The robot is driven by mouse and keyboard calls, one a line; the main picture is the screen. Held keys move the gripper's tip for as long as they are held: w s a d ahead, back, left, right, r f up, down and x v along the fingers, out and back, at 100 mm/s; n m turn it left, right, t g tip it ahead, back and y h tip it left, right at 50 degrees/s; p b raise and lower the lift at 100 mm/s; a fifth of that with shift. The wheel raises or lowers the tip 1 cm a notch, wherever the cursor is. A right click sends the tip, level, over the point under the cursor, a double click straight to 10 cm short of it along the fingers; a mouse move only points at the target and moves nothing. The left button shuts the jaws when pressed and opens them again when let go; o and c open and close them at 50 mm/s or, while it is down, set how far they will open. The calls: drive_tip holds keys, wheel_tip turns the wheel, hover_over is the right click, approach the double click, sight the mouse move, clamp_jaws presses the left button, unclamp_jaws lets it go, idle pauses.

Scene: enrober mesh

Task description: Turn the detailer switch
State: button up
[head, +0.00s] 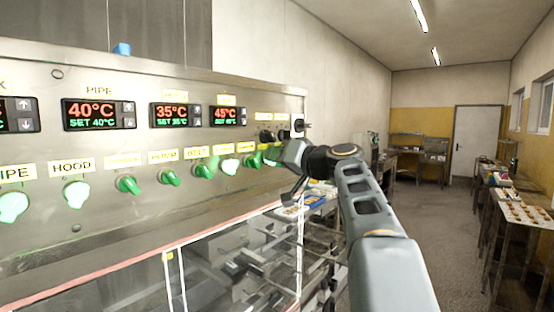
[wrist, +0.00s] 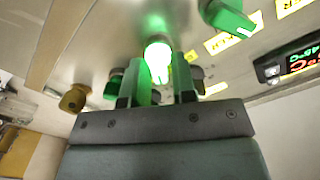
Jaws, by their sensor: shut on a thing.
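A row of green knob switches runs along the steel panel (head: 150,220) in the head view. My gripper (head: 281,156) is at the right end of this row. In the wrist view, my gripper (wrist: 158,78) has its two green fingers on either side of a brightly lit green knob (wrist: 157,52) and is shut on it. This looks like the detailer switch, but its label cannot be read. In the head view my gripper and wrist hide most of this knob.
Lit knobs for pipe (head: 12,207) and hood (head: 76,193) stand at the left. An unlit green knob (wrist: 228,17) is close by in the wrist view. Temperature displays (head: 98,114) sit above the row. Dark knobs (head: 267,135) are just above my gripper. A clear-fronted machine (head: 235,265) is below.

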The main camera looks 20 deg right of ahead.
idle(0.4)
drive_tip(key=o, duration=0.7)
drive_tip(key=shift+s, duration=0.1)
drive_tip(key=b+v, duration=0.4)
drive_tip(key=v, duration=0.9)
drive_tip(key=shift+s+d, duration=0.15)
drive_tip(key=shift+s, duration=0.15)
